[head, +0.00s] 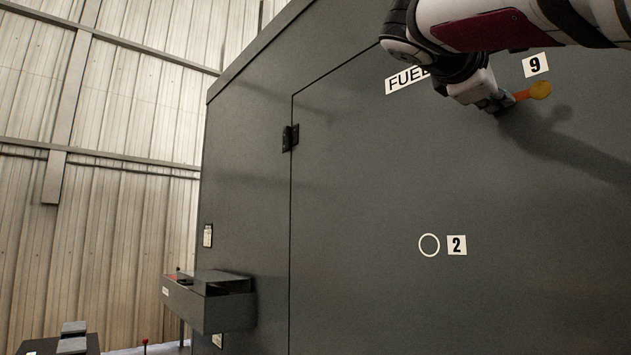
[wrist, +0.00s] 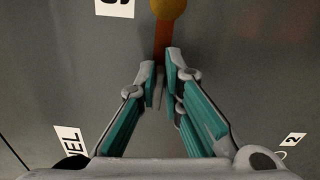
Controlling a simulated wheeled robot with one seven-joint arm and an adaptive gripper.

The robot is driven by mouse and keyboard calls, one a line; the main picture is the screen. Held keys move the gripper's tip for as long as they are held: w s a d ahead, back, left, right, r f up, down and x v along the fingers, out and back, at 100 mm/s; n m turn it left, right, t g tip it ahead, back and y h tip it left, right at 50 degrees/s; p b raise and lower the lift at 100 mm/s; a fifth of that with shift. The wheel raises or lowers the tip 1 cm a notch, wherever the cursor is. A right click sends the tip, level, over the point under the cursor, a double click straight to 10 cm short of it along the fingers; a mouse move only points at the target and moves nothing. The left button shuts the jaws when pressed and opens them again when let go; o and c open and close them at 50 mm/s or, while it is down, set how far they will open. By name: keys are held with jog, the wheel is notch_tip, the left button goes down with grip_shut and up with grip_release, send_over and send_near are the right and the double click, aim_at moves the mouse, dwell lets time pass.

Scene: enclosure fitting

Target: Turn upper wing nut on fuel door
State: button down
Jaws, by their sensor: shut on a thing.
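The fuel door (head: 370,180) is a large dark grey panel with a "FUEL" label (head: 401,80), partly hidden by my arm. The upper wing nut (head: 540,90) shows as an orange bar with a rounded yellow end, just below the "9" label (head: 535,65). In the head view the yellow end points right. My gripper (head: 499,102) is at the left part of the nut, against the door. In the wrist view the fingertips (wrist: 161,72) are shut on the orange bar of the wing nut (wrist: 163,38). The rest of the nut is hidden between and behind the fingers.
A white ring mark (head: 429,245) with a "2" label (head: 457,245) sits lower on the door. A black hinge (head: 290,138) is at the door's left edge. A grey box (head: 210,300) juts out at lower left. The door face around the ring is clear.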

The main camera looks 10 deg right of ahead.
jog(key=shift+w+a+f+m+b, duration=0.2)
jog(key=shift+m+b, duration=0.85)
jog(key=shift+m, duration=2.05)
jog(key=shift+w+a+f+m+b, duration=0.1)
jog(key=shift+f+m+b, duration=0.2)
jog(key=shift+m+b, duration=1.8)
jog(key=shift+w+a+f+m+b, duration=0.15)
jog(key=shift+f+m, duration=0.1)
jog(key=shift+m, duration=3.85)
jog(key=shift+d, duration=0.1)
jog(key=c, duration=1.7)
grip_release()
